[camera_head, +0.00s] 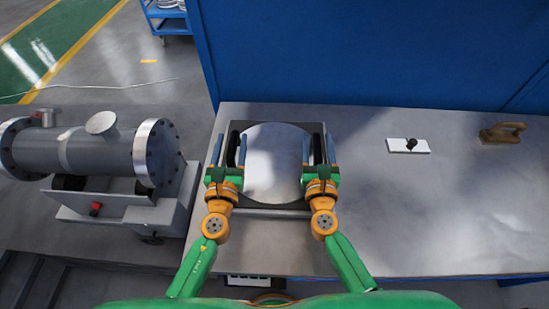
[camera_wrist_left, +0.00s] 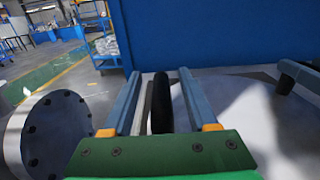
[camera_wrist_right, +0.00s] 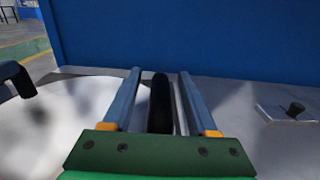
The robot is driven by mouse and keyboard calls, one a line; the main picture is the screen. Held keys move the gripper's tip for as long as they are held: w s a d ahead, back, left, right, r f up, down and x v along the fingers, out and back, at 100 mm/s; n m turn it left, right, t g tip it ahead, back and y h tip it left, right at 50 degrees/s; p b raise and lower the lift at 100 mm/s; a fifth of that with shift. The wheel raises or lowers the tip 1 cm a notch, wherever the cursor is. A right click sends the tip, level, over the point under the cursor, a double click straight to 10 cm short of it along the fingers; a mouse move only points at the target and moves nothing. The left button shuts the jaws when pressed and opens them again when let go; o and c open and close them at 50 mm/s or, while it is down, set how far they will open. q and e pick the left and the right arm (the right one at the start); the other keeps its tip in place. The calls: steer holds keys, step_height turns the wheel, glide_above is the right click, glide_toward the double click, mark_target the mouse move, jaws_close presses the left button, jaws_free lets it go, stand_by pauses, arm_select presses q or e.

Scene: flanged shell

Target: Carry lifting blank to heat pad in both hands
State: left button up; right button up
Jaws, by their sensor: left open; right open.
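A pale round disc (camera_head: 272,165), apparently the blank, lies on a dark square plate or frame (camera_head: 262,213) on the workbench. A dark upright handle stands at each side of the disc. My left gripper (camera_head: 228,150) is open around the left handle, one finger on each side; the handle shows between the fingers in the left wrist view (camera_wrist_left: 161,105). My right gripper (camera_head: 318,150) is open around the right handle, which shows between its fingers in the right wrist view (camera_wrist_right: 160,105). I cannot tell which thing is the heat pad.
A white plate with a black knob (camera_head: 408,146) and a brown handled tool (camera_head: 502,132) lie on the bench to the right. Between them and the disc the bench top (camera_head: 400,215) is clear. A blue wall (camera_head: 380,55) rises behind. A grey flanged cylinder (camera_head: 90,150) stands left.

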arm_select(q)
steer(key=s, duration=1.1)
steer(key=shift+s+a, duration=0.35)
steer(key=shift+a, duration=0.05)
steer(key=shift+s, duration=0.15)
arm_select(e)
steer(key=shift+s, duration=0.2)
steer(key=s, duration=1.1)
steer(key=shift+s+a, duration=0.15)
steer(key=shift+a, duration=0.25)
steer(key=shift+s, duration=0.25)
